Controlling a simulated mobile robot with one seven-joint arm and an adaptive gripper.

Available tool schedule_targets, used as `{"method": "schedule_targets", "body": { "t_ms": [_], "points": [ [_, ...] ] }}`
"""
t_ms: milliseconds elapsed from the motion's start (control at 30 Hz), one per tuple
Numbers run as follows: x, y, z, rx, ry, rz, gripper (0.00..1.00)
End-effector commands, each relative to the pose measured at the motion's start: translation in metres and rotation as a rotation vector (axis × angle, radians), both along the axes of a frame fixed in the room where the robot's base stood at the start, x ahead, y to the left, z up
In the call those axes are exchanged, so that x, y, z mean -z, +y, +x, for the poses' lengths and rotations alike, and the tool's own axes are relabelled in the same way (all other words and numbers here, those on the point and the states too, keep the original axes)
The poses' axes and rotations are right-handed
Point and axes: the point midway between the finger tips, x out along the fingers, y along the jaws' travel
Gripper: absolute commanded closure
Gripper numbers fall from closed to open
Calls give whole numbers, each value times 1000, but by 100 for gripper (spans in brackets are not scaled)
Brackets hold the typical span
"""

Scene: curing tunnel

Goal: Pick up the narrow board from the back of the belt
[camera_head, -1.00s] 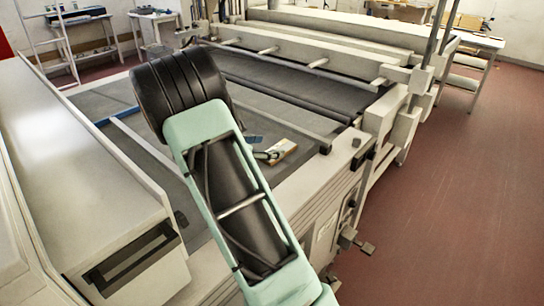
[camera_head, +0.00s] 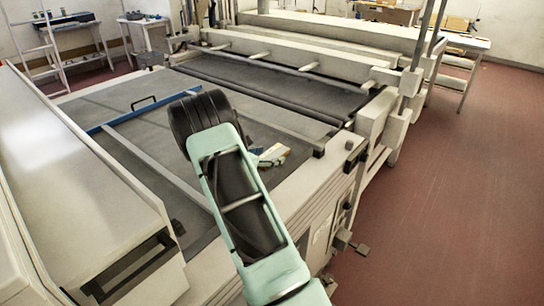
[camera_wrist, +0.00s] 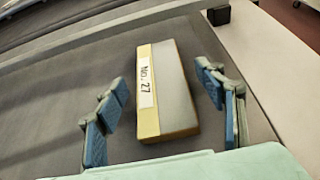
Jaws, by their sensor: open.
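The narrow board (camera_wrist: 172,88) lies on the dark belt (camera_wrist: 60,60) in the wrist view. It has a grey top, a yellow band and a white label reading "No. 27". My gripper (camera_wrist: 168,98) is open, with one blue-padded finger on each side of the board and a gap on both sides. I cannot tell how far the fingertips are above the belt. In the head view the board (camera_head: 274,153) shows as a small yellowish piece beside my gripper (camera_head: 262,155), near the belt's right edge. My arm hides part of the belt there.
A metal rail (camera_head: 290,131) crosses the belt behind the board. The pale machine frame (camera_head: 300,190) borders the belt on the right. A large pale housing (camera_head: 80,190) stands at the left.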

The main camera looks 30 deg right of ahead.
Motion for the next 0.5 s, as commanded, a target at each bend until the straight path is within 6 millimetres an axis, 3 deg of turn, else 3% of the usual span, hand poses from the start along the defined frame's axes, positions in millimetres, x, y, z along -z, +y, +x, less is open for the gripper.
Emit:
{"method": "schedule_targets", "body": {
  "t_ms": [333, 500],
  "points": [
    [3, -7, 3, -1, 1, 0, 37],
    [3, -7, 3, -1, 1, 0, 56]
  ]
}}
